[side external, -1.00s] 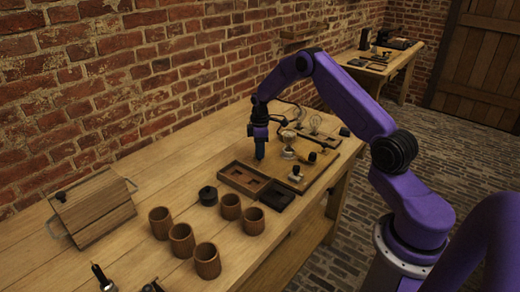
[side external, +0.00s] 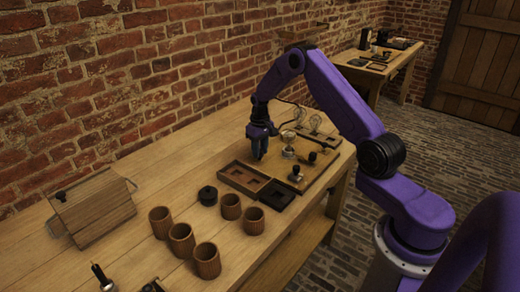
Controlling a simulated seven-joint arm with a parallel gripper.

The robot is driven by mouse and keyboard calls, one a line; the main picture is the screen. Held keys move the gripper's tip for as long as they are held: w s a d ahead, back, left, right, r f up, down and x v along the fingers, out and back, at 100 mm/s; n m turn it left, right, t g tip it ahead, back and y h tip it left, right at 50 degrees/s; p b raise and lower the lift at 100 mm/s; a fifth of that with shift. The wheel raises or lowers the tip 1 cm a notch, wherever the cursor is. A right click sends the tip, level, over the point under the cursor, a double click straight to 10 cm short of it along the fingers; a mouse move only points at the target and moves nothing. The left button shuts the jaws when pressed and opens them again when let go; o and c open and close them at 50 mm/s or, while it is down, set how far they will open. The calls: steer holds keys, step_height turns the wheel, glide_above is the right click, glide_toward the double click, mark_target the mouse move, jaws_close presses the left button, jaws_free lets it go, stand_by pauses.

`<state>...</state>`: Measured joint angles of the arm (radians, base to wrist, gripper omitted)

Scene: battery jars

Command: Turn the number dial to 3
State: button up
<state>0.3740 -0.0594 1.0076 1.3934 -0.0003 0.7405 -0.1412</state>
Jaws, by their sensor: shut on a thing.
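My gripper (side external: 260,157) points straight down at the left back part of the wooden apparatus board (side external: 318,172). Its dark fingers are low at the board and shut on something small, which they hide. By its place this looks like the number dial, but no dial face, pointer or digits can be made out, so its setting cannot be read.
A glass bulb or cup on a stand (side external: 289,146) is just right of my gripper, with black knobs (side external: 312,157) beyond. In front lie a shallow wooden tray (side external: 232,168) and a dark tray (side external: 276,205). Several wooden cups (side external: 207,262) and a wooden box (side external: 97,213) stand left.

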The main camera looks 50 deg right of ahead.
steer(key=shift+m, duration=2.3)
steer(key=o, duration=1.1)
steer(key=shift+c, duration=0.2)
step_height(320, 180, up, 17)
steer(key=shift+r, duration=0.2)
steer(key=shift+a, duration=0.1)
